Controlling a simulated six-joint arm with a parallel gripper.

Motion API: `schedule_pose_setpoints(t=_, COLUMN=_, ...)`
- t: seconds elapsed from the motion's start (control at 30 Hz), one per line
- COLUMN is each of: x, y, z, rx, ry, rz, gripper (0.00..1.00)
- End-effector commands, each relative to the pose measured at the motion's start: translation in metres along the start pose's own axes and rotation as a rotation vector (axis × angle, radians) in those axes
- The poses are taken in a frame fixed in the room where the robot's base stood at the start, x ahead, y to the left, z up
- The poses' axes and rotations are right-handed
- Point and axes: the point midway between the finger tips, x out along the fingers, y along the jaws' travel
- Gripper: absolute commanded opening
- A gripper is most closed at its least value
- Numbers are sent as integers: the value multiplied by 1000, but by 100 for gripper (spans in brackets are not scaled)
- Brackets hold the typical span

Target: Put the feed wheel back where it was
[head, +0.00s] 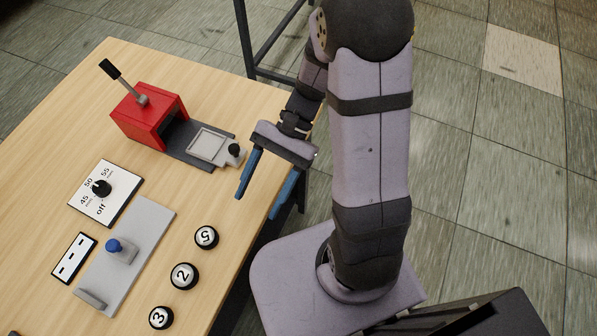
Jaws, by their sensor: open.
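No part is clearly marked as the feed wheel, and I cannot tell which one it is. A black dial knob (102,188) sits on a white panel (122,206) lettered 45, 50, 55 and off. Three round black-rimmed discs lie in a row near the table's right edge: disc 5 (206,237), disc 2 (184,276) and disc 3 (160,317). My gripper (256,205) is open and empty, its blue fingers pointing down near the table's right edge. It is above and right of disc 5, apart from it.
A red box (142,121) with a black-handled lever stands at the back, with a grey tray (209,146) extending right from it. A grey plate (153,222) carries a blue-knobbed block (120,250). A slotted white panel (74,258) lies left. The wooden table (60,130) is bare at far left.

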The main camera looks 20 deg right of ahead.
Motion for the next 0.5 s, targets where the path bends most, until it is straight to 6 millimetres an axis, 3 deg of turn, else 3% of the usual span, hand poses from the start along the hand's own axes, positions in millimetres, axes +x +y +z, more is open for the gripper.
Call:
schedule_pose_setpoints(t=0.2, x=-17, y=44, z=-25, rx=-321, ry=377, rz=210, gripper=57)
schedule_pose_setpoints(t=0.5, x=-59, y=59, z=-51, rx=-692, ry=737, rz=423, gripper=57)
